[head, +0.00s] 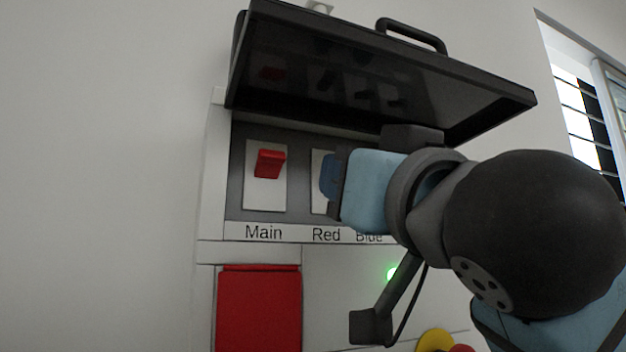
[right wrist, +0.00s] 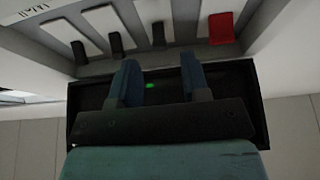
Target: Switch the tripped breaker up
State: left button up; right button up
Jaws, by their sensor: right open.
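The breaker box (head: 222,170) is on the wall under its raised black lid. The red Main switch (head: 268,163) is in clear view at the left of the row. My right gripper (head: 330,178) is in front of the Red switch plate (head: 317,165) and hides most of the row. In the right wrist view, which looks upside down, the Main switch (right wrist: 221,28) and black switches (right wrist: 115,43) line the top. The open fingers of my right gripper (right wrist: 160,78) are apart, with no switch between them. I cannot tell which breaker is tripped. My left gripper is out of view.
The black lid (head: 350,75) with a handle hangs open above the switches, close over my right gripper. Below are a red panel (head: 259,310), a green light (head: 391,273) and a yellow part (head: 434,341). A window (head: 580,110) is at right. The left wall is bare.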

jog(key=p+x, duration=0.1)
jog(key=x, duration=0.4)
jog(key=shift+p, duration=0.35)
